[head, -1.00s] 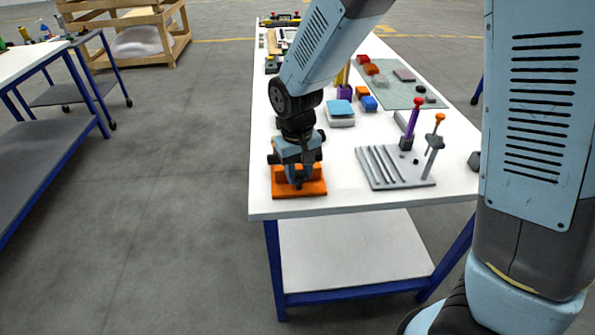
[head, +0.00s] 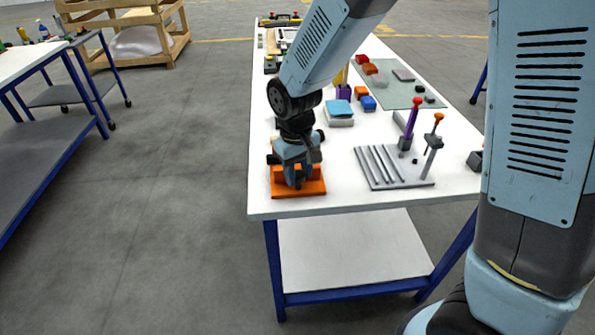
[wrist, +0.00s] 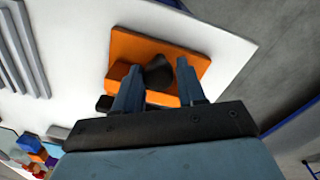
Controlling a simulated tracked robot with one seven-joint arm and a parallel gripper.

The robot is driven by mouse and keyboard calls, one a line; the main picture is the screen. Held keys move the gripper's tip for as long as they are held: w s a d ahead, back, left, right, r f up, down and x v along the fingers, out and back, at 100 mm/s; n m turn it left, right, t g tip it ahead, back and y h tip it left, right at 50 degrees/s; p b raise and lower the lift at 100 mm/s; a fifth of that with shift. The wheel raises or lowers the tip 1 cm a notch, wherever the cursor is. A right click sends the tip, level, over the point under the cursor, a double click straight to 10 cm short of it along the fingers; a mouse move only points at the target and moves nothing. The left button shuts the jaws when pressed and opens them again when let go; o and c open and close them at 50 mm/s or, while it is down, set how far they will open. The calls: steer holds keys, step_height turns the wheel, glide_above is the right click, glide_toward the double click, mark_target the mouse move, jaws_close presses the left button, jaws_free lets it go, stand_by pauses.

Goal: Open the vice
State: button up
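The vice is an orange block-like piece (head: 314,188) near the front left corner of the white table. In the wrist view its flat orange body (wrist: 197,62) shows, with a dark rounded knob (wrist: 159,72) standing on it. My gripper (head: 296,180) points down over the vice in the head view and hides much of it. In the wrist view the two blue fingers of my gripper (wrist: 158,80) are apart, one on each side of the dark knob. Whether they touch the knob is hard to tell. The vice's jaws cannot be made out clearly.
A grey grooved plate (head: 385,168) with upright clamps stands right of the vice. A blue-topped box (head: 340,107), small coloured blocks (head: 368,103) and a green mat (head: 405,93) lie farther back. The white table's front edge (head: 370,207) is close to the vice.

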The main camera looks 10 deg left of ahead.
steer(key=shift+o, duration=1.2)
steer(key=shift+w, duration=0.15)
step_height(320, 180, up, 14)
steer(key=shift+s+a, duration=0.25)
steer(key=shift+f, duration=0.1)
